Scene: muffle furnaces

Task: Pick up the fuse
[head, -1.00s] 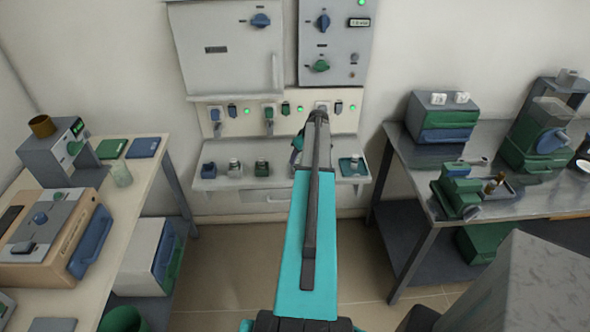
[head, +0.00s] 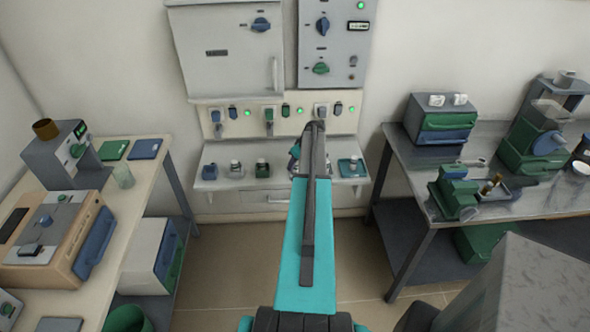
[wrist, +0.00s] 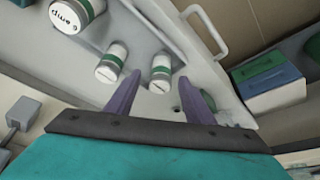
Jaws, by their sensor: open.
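In the wrist view a small white cylinder with a green band (wrist: 160,73), which looks like a fuse, lies between and just beyond the fingertips of my gripper (wrist: 159,78). The two purple fingers are apart, with no contact visible. A similar banded cylinder (wrist: 112,62) is to the left of the left finger. A larger white, green-banded cylinder with dark lettering (wrist: 78,14) is at the upper left. In the head view my arm hides most of the gripper and these cylinders, over the wall shelf (head: 225,182).
The shelf also holds several small fittings (head: 262,168) and a teal tray (head: 351,166). Above are a switch panel (head: 285,122) and grey cabinets (head: 228,50). A drawer handle (wrist: 212,36) juts out near the gripper. Benches stand left (head: 140,190) and right (head: 400,150).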

